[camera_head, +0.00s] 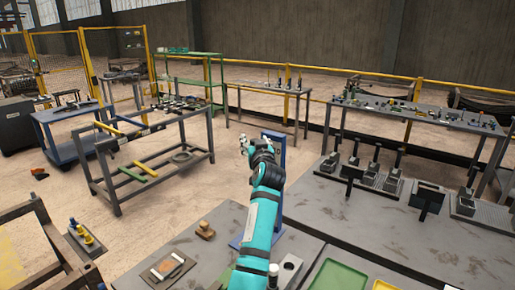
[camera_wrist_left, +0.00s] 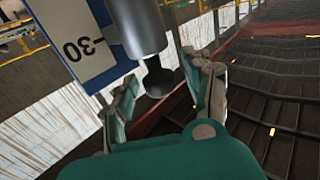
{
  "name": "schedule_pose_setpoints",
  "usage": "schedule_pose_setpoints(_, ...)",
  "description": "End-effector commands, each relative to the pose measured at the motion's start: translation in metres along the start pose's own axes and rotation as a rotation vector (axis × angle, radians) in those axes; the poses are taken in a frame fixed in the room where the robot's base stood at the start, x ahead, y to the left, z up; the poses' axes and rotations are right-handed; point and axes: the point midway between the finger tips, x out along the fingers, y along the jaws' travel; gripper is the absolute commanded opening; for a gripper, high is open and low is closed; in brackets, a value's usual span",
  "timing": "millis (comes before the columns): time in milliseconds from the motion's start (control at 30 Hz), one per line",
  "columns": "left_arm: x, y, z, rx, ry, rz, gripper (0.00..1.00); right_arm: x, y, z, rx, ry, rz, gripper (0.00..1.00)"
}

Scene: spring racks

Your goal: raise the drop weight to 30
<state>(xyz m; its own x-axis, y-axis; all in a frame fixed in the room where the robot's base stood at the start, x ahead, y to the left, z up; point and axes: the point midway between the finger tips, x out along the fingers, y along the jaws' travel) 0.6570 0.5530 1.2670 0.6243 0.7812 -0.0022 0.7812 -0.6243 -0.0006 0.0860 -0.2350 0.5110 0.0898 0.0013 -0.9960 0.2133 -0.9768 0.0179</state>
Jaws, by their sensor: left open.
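My left gripper (camera_head: 258,145) is at the end of the teal arm, in front of a blue upright stand (camera_head: 283,152) on the near bench. In the left wrist view, my left gripper (camera_wrist_left: 160,78) is open, one finger on each side of a black knob (camera_wrist_left: 158,80). The knob is on the end of a grey cylindrical drop weight (camera_wrist_left: 138,25). I cannot tell whether the fingers touch it. Beside the weight is a white-and-blue scale plate (camera_wrist_left: 80,40) with an inverted 30 and a mark. In the head view, my gripper hides the weight.
The near bench holds a small wooden block (camera_head: 205,230), a plate with an orange-brown inset (camera_head: 167,267) and a green tray (camera_head: 338,276). Black fixtures (camera_head: 373,165) stand on the right bench. A grey frame table (camera_head: 150,165) stands at left, with open floor around it.

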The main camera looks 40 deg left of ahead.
Motion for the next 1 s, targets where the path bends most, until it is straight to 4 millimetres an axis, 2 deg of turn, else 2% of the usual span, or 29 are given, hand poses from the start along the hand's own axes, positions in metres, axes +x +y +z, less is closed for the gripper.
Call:
schedule_pose_setpoints(500,-0.098,0.001,0.001,-0.003,-0.002,0.002,0.52,0.0,0.0,0.0,0.0,0.0,0.0,0.4)
schedule_pose_setpoints(700,-0.116,0.001,0.001,0.0,-0.001,0.002,0.52,0.0,0.0,0.0,0.0,0.0,0.0,0.4)
schedule_pose_setpoints(1000,-0.117,0.001,0.001,0.0,-0.001,0.002,0.52,0.0,0.0,0.0,0.0,0.0,0.0,0.4)
